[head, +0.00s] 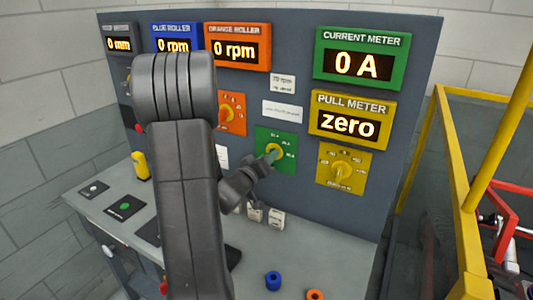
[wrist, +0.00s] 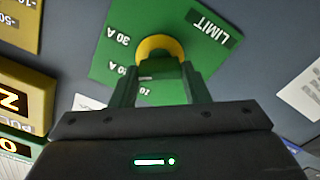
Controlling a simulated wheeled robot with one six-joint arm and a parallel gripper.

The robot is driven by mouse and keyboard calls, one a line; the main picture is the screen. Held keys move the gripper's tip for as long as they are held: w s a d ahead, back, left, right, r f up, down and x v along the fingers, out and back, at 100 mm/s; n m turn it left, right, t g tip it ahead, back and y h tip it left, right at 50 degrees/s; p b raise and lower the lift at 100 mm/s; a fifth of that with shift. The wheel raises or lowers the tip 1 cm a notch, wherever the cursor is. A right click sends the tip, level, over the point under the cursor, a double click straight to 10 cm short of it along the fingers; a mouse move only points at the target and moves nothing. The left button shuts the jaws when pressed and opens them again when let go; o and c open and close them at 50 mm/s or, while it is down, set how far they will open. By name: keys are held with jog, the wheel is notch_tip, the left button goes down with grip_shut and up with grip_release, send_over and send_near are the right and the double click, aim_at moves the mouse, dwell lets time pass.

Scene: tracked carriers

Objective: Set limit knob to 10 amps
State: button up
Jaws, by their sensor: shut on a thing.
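The limit knob (wrist: 159,43) is yellow and sits on a green plate (wrist: 111,56) on the upright panel. In the wrist view the plate appears upside down, with LIMIT, 30 A, 20 A and a partly hidden 10 marking. The green plate also shows in the head view (head: 290,162), right of my arm. My gripper (wrist: 161,66) is shut on the limit knob, one finger on each side. The fingers hide part of the knob, and which mark it points to cannot be told. The green current meter (head: 359,62) reads 0 A.
A yellow pull meter (head: 349,121) reads zero above a yellow knob plate (head: 344,168). An orange knob plate (head: 232,113) is left of the limit plate. A blue ring (head: 273,281) and an orange ring (head: 315,295) lie on the desk. Yellow railing (head: 458,190) stands at right.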

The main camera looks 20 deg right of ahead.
jog(key=n+p, duration=0.5)
jog(key=n, duration=0.5)
jog(key=shift+w+n, duration=0.1)
jog(key=shift+n, duration=0.2)
jog(key=shift+f+n, duration=0.1)
jog(key=shift+n, duration=0.2)
jog(key=o, duration=1)
jog(key=b+v, duration=0.3)
jog(key=v, duration=1.1)
